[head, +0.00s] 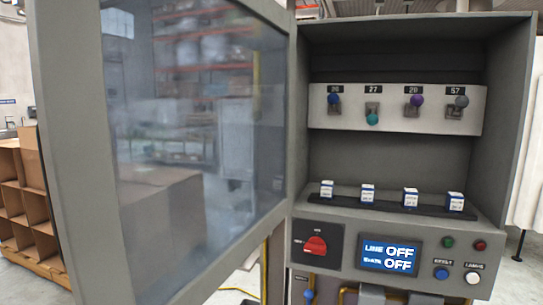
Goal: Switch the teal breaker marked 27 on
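The teal breaker (372,119) sits under the label 27 on the pale strip (341,112) inside the grey cabinet (390,165). Its teal knob is at the low end of its lever. To its left is a breaker with a blue knob (334,99). To its right are one with a purple knob (417,100) and one with a grey knob (461,101), under the label 57. These three knobs sit higher than the teal one. Neither of my grippers is in view.
The glazed cabinet door (292,140) stands open on the left. Several small white and blue blocks (368,193) stand on a dark ledge below the breakers.

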